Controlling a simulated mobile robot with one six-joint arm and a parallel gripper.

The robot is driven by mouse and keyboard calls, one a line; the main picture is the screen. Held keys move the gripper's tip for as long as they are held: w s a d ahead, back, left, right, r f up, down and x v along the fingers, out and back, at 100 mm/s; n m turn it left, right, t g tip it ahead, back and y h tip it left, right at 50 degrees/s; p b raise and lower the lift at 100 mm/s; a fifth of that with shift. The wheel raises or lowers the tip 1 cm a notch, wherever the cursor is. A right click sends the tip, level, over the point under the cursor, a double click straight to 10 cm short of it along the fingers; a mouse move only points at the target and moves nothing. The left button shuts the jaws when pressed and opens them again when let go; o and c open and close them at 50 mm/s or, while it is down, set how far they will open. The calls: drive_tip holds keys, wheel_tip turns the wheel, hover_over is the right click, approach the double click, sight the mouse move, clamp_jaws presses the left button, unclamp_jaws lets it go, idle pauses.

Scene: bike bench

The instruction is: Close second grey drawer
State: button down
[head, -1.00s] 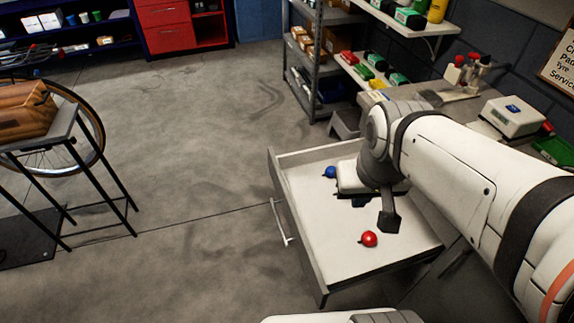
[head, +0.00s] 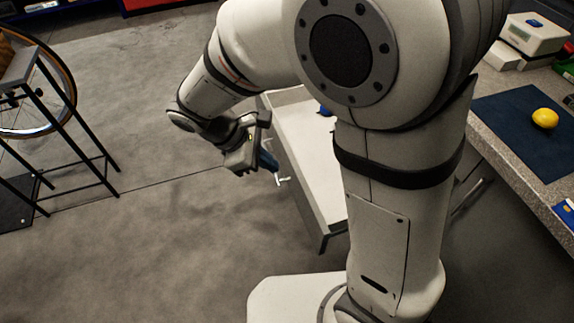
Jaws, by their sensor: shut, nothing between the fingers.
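The grey drawer (head: 308,185) is pulled out from the bench on the right. Its white inside shows in part, and my arm hides much of it. A bit of a blue thing (head: 325,110) shows inside. The drawer's handle (head: 283,181) is on its front panel, facing left. My gripper (head: 272,165) is in front of the drawer's front panel, close to the handle. Its fingers are shut with nothing in them. I cannot tell whether they touch the panel.
The bench top (head: 510,160) at right carries a dark mat (head: 525,125) with a yellow lemon-like thing (head: 545,118) and a white box (head: 535,35). A black-legged stand (head: 75,130) with a bike wheel (head: 45,95) stands at left. The floor between is clear.

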drive_tip(key=a+f+n+t+h+b, duration=0.2)
drive_tip(key=a+f+n+b, duration=0.1)
drive_tip(key=a+f+n, duration=0.3)
drive_tip(key=m+b, duration=0.1)
drive_tip(key=b, duration=0.1)
approach(298, 189)
drive_tip(key=s+x, duration=0.1)
drive_tip(key=x, duration=0.3)
drive_tip(key=shift+w+d+f, duration=0.3)
drive_tip(key=shift+w+d, duration=0.25)
drive_tip(key=shift+d, duration=0.15)
